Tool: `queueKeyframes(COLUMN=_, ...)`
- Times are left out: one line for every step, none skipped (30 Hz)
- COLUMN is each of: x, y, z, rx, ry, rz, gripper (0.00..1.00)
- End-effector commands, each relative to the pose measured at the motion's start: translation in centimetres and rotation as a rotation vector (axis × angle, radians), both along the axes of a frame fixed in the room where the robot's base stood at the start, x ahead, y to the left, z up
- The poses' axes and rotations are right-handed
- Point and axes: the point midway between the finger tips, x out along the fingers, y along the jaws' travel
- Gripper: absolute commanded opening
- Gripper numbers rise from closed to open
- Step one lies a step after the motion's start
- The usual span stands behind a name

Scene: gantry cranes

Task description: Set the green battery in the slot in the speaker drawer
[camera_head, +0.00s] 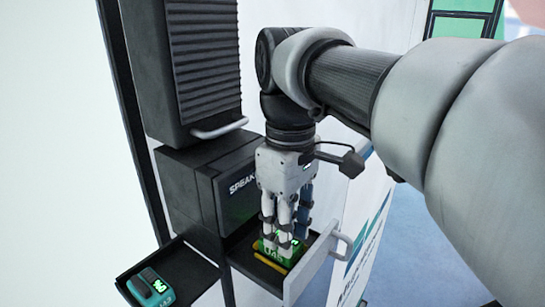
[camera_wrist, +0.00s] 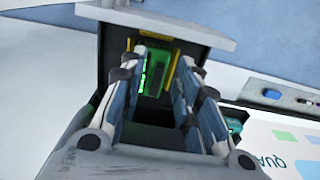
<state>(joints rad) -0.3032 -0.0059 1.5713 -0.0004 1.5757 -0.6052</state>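The green battery (camera_head: 284,247) is low in the open speaker drawer (camera_head: 314,264), with a lit green face and a yellow edge strip beside it. In the wrist view the green battery (camera_wrist: 157,70) lies between yellow strips on the drawer floor. My gripper (camera_head: 287,236) points down into the drawer over it. In the wrist view my gripper's fingers (camera_wrist: 161,78) stand apart on either side of the battery, with a gap at the right finger. The fingers partly hide the slot, so I cannot tell how deep the battery sits.
A teal battery (camera_head: 151,287) lies in a dark tray (camera_head: 198,273) left of the drawer. The black speaker cabinet (camera_head: 190,180) stands behind, with a handled black unit (camera_head: 190,70) above. The drawer's white handle (camera_head: 343,243) sticks out to the right.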

Motion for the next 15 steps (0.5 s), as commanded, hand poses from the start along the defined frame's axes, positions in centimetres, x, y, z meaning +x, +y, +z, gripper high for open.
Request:
queueKeyframes(x=0.1, y=0.0, z=1.1, rx=0.001, ry=-0.003, rz=0.000, gripper=0.30)
queueKeyframes(x=0.1, y=0.0, z=1.8, rx=0.001, ry=-0.003, rz=0.000, gripper=0.30)
queueKeyframes(x=0.1, y=0.0, z=2.7, rx=0.002, ry=-0.004, rz=0.000, gripper=0.30)
queueKeyframes(x=0.1, y=0.0, z=3.4, rx=0.001, ry=-0.003, rz=0.000, gripper=0.30)
queueKeyframes(x=0.1, y=0.0, z=4.1, rx=0.001, ry=-0.005, rz=0.000, gripper=0.30)
queueKeyframes(x=0.1, y=0.0, z=5.1, rx=0.002, ry=-0.004, rz=0.000, gripper=0.30)
queueKeyframes(x=0.1, y=0.0, z=5.7, rx=0.002, ry=-0.004, rz=0.000, gripper=0.30)
queueKeyframes(x=0.1, y=0.0, z=6.3, rx=0.001, ry=-0.003, rz=0.000, gripper=0.30)
queueKeyframes(x=0.1, y=0.0, z=7.1, rx=0.001, ry=-0.003, rz=0.000, gripper=0.30)
queueKeyframes(x=0.1, y=0.0, z=7.7, rx=0.000, ry=-0.003, rz=0.000, gripper=0.30)
queueKeyframes(x=0.1, y=0.0, z=8.2, rx=0.001, ry=-0.002, rz=0.000, gripper=0.30)
queueKeyframes(x=0.1, y=0.0, z=8.8, rx=0.001, ry=-0.002, rz=0.000, gripper=0.30)
queueKeyframes(x=0.1, y=0.0, z=9.2, rx=0.001, ry=-0.002, rz=0.000, gripper=0.30)
queueKeyframes(x=0.0, y=0.0, z=9.5, rx=0.000, ry=-0.001, rz=0.000, gripper=0.30)
queueKeyframes(x=0.0, y=0.0, z=9.9, rx=0.000, ry=-0.001, rz=0.000, gripper=0.30)
